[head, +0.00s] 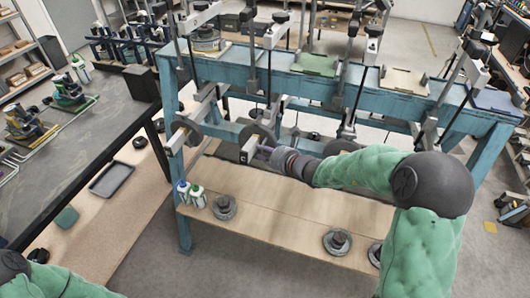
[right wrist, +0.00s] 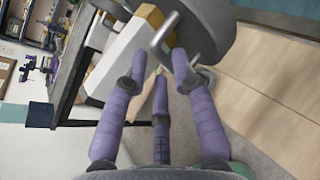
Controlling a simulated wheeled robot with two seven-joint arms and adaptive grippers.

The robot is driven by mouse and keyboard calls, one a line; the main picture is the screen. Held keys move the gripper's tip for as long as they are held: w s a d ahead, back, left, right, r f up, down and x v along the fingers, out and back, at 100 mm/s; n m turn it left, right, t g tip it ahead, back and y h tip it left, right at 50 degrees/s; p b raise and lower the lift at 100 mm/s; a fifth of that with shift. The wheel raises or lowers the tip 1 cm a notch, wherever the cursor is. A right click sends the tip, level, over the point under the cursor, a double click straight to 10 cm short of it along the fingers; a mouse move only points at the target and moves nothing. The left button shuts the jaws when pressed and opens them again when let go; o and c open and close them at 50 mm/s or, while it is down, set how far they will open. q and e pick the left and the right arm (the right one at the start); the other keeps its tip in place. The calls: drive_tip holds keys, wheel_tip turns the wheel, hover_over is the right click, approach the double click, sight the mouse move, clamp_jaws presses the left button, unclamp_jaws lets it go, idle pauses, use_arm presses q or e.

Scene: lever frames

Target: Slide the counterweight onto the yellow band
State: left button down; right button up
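The counterweight is a dark grey disc (right wrist: 205,28) on a lever beam, with a metal handle (right wrist: 164,36) sticking out toward me. In the head view a dark disc (head: 257,132) shows just beyond my right gripper (head: 264,153). A pale block (right wrist: 118,57) at the beam's end lies left of the disc. A small yellow patch (right wrist: 150,14), perhaps the band, shows between block and disc. My right gripper (right wrist: 153,72) has its purple fingers spread around the handle's near side, with no clear grip. My left gripper is out of the head view; only green arm shows at lower left.
A blue frame (head: 305,75) carries several levers and coloured plates. Its wooden lower shelf (head: 290,215) holds loose round weights (head: 224,207) and bottles (head: 190,192). Another dark disc (head: 186,134) is on a beam at left. A workbench (head: 110,225) stands left.

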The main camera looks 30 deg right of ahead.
drive_tip(key=shift+d, duration=0.1)
drive_tip(key=v, duration=1.2)
